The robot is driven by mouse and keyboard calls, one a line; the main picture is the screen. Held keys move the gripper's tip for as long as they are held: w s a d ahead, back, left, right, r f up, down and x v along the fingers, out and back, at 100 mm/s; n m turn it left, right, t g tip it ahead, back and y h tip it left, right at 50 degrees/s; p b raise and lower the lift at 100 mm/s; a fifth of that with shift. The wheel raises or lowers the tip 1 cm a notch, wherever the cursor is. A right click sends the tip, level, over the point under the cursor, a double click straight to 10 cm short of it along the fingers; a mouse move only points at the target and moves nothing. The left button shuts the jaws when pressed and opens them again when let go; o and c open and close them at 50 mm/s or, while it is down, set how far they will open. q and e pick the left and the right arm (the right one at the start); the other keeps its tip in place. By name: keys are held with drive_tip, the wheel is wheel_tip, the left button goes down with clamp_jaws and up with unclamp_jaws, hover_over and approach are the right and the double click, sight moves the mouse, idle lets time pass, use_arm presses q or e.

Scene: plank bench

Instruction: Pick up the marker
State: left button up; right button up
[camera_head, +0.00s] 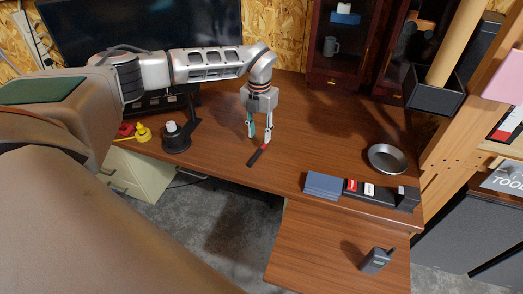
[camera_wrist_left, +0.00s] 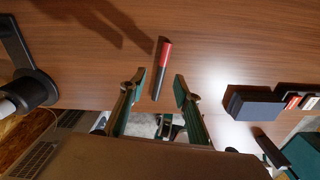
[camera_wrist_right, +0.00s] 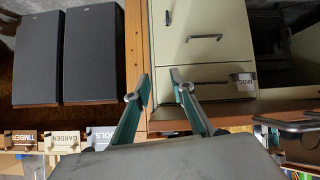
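The marker (camera_head: 257,156) is dark with a red section and lies on the wooden bench top near its front edge. In the left wrist view the marker (camera_wrist_left: 161,68) lies between the two fingertips, apart from both. My left gripper (camera_head: 259,139) points down over the marker, open and empty; in its wrist view the left gripper (camera_wrist_left: 158,87) has its fingers spread to either side. My right gripper (camera_wrist_right: 161,88) shows only in its own wrist view, open with nothing between its fingertips, facing drawers and dark panels away from the marker.
A black holder (camera_head: 176,137) and a yellow item (camera_head: 143,133) stand left of the marker. Blue boxes (camera_head: 323,186), dark cases and a metal bowl (camera_head: 388,158) are to the right. Bench top right of my left gripper is clear.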

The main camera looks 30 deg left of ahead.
sight(260, 150)
use_arm(q)
drive_tip(key=shift+s+f, duration=0.2)
drive_tip(key=shift+f, duration=0.45)
drive_tip(key=f, duration=0.4)
drive_tip(key=shift+s+d+f, duration=0.15)
drive_tip(key=shift+d+f, duration=0.15)
drive_tip(key=shift+f, duration=0.1)
drive_tip(key=c, duration=0.9)
